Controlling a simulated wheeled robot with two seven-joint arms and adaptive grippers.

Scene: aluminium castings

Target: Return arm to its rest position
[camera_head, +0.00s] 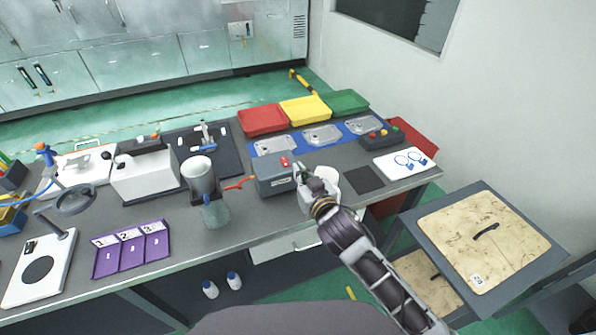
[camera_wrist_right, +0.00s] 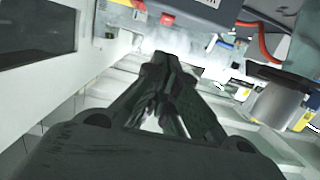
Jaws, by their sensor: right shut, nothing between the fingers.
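My right arm (camera_head: 365,262) reaches from the lower right up to the front edge of the grey bench. Its gripper (camera_head: 302,172) is beside the grey box with a red button (camera_head: 275,177), at that box's right end. In the right wrist view the right gripper (camera_wrist_right: 160,62) has its dark fingers together at the tips, with nothing held. The underside of a grey box with a red button (camera_wrist_right: 168,18) shows beyond the fingertips. My left gripper is not in view.
Red (camera_head: 262,120), yellow (camera_head: 305,109) and green (camera_head: 346,101) trays stand at the back. A metal cylinder on a stand (camera_head: 199,175) and a purple numbered tray (camera_head: 131,252) are to the left. A wooden-topped stand (camera_head: 482,237) is at the right.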

